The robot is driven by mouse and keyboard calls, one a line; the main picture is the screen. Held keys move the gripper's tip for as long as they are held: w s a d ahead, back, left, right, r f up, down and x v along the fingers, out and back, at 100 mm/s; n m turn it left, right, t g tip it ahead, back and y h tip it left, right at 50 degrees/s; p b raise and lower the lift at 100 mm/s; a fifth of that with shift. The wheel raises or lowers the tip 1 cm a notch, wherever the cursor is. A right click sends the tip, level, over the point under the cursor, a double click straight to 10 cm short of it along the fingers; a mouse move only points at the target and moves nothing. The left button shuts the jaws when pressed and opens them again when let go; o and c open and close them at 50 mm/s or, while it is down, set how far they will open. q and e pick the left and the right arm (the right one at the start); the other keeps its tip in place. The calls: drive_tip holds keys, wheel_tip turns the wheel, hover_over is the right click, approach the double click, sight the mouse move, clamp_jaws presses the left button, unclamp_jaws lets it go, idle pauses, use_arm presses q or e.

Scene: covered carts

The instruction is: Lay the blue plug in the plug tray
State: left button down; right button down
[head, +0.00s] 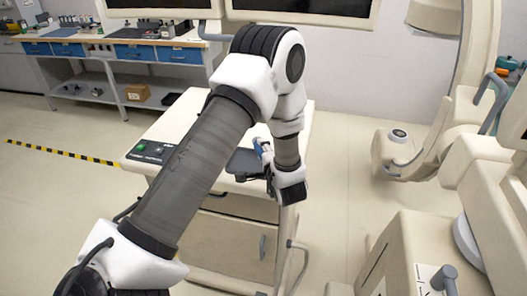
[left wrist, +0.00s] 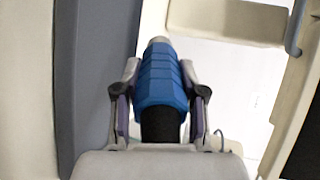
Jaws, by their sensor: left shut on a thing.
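The blue plug (left wrist: 160,82) is ribbed, with a pale tip and a black rear part. My left gripper (left wrist: 160,98) has a finger on each side of it and is shut on it. In the head view a small bit of the blue plug (head: 258,147) shows beside my left gripper (head: 265,158), over the right part of the cart top. A dark grey tray-like piece (head: 243,164) lies just left of the gripper; I cannot tell for sure that it is the plug tray. My arm hides part of the cart top. My right gripper is not in view.
The cream cart (head: 218,228) has a panel with green buttons (head: 149,151) at its left corner. A bench with blue drawers (head: 134,53) stands at the back left. Large cream equipment (head: 470,150) fills the right side. Floor is free between cart and equipment.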

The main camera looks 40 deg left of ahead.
use_arm(q)
drive_tip(key=shift+w+a+f, duration=0.1)
drive_tip(key=shift+a+f, duration=0.1)
drive_tip(key=shift+f, duration=0.15)
drive_tip(key=shift+d, duration=0.1)
drive_tip(key=shift+f, duration=0.1)
drive_tip(key=shift+f, duration=0.1)
drive_tip(key=shift+f, duration=0.1)
drive_tip(key=c, duration=0.6)
unclamp_jaws()
